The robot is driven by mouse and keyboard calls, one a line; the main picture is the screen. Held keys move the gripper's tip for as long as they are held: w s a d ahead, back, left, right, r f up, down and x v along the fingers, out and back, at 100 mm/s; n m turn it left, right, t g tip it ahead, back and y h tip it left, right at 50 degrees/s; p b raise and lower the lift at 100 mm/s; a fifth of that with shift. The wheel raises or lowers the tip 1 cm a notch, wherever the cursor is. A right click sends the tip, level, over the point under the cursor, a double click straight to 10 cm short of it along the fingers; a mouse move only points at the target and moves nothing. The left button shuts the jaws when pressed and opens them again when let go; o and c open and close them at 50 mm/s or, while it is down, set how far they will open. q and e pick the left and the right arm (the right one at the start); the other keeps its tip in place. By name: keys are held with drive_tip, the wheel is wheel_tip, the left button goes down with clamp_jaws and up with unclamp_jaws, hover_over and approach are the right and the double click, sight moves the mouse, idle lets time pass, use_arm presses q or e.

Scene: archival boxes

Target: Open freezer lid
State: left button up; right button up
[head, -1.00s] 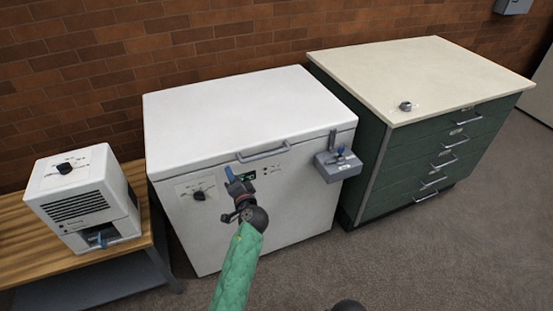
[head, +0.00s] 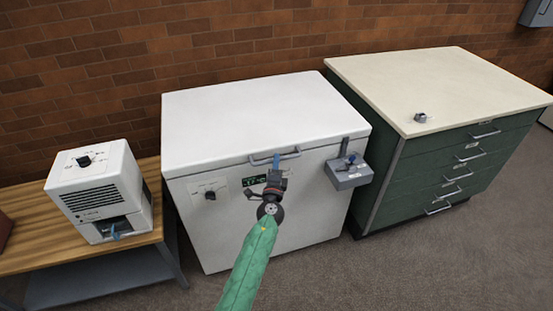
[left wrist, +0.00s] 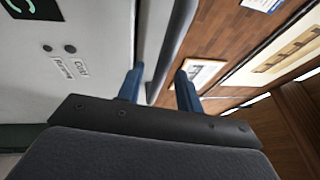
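The white chest freezer (head: 225,235) stands against the brick wall. Its white lid (head: 255,115) is down. A grey bar handle (head: 290,154) runs along the lid's front edge. My right gripper is not in view.
A grey latch box (head: 348,172) is on the freezer's front right, with a dial (head: 210,196) at front left. A green drawer cabinet (head: 415,175) stands close on the right. A white machine (head: 97,190) sits on a wooden bench (head: 30,250) at left. Carpet in front is clear.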

use_arm(q)
drive_tip(key=shift+x, duration=1.05)
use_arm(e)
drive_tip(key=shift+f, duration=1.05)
use_arm(q)
drive_tip(key=shift+c, duration=0.5)
clamp_jaws()
drive_tip(key=shift+r, duration=0.1)
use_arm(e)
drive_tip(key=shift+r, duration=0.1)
